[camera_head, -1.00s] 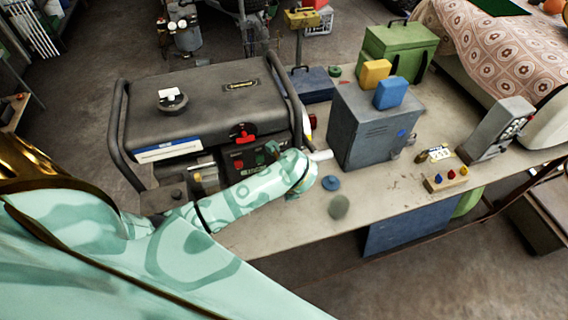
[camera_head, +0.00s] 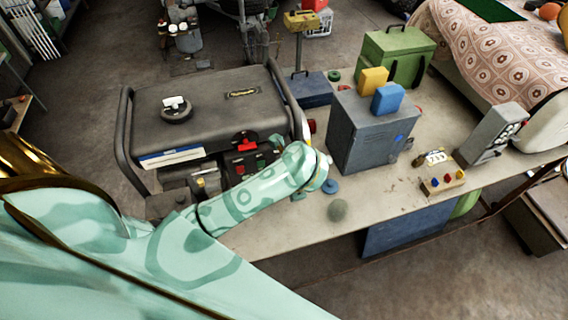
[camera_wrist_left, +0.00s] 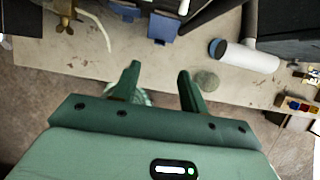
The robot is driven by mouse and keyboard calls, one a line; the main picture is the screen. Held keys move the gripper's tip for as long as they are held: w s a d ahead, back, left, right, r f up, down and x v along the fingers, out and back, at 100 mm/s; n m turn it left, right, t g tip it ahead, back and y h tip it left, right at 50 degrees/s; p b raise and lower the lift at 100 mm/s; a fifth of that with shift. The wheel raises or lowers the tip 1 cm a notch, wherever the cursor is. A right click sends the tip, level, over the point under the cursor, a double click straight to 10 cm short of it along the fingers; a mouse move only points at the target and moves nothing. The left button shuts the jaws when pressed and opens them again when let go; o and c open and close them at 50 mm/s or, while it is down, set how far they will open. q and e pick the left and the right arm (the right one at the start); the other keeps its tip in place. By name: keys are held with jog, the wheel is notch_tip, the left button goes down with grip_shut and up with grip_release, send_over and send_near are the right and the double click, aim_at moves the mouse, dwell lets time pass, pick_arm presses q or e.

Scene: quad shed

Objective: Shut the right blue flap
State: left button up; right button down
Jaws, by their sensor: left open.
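Two small blue flaps show at the top of the left wrist view, sticking out from dark fittings: the right blue flap (camera_wrist_left: 165,28) is the larger in view, and the left blue flap (camera_wrist_left: 124,42) is beside it. In the head view my left arm hides them at the front of the dark generator (camera_head: 215,100). My left gripper (camera_wrist_left: 160,70) is open and empty, its two green fingers pointing toward the flaps, the right flap beyond the gap between them. I see no contact. My right gripper is not in view.
A white pipe with a blue end (camera_wrist_left: 216,48) lies right of the gripper. A grey-green ball (camera_head: 337,210) is near the bench's front edge. A grey metal cabinet (camera_head: 365,135) and a button box (camera_head: 443,182) stand to the right.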

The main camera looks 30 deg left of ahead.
pick_arm(q)
jog(key=p+v, duration=0.2)
jog(key=v, duration=0.5)
